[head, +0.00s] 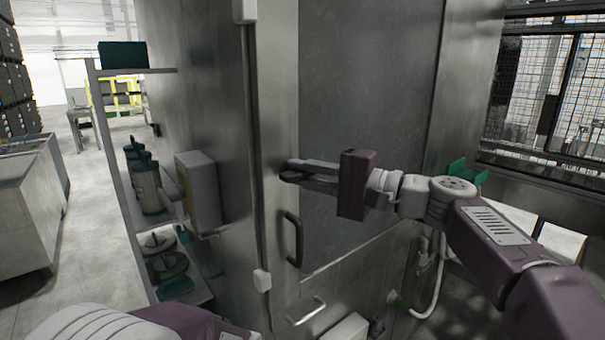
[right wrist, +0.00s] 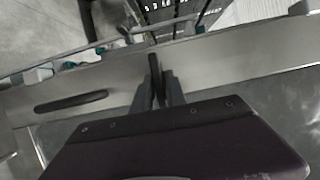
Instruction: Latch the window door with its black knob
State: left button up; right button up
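The window door (head: 368,90) is a tall metal-framed door with a large dark grey pane, and it stands in front of me. My right gripper (head: 291,173) reaches in from the right to the door's left frame, above the black handle. In the right wrist view, the black knob (right wrist: 154,68) is a narrow dark bar between the two fingers (right wrist: 158,92), which look closed around it. In the head view the fingers largely hide the knob. Of my left arm, only purple and white links show at the bottom; its gripper is out of view.
A black bow handle (head: 294,240) sits on the door frame below the gripper. A lower metal handle (head: 306,312) is beneath it. Open floor (head: 80,240) lies farther left.

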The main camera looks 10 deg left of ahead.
jog(key=shift+o, duration=1.4)
jog(key=shift+d, duration=0.25)
jog(key=b+v, duration=0.2)
jog(key=v, duration=0.6)
jog(key=shift+s+d, duration=0.2)
jog(key=shift+d, duration=0.1)
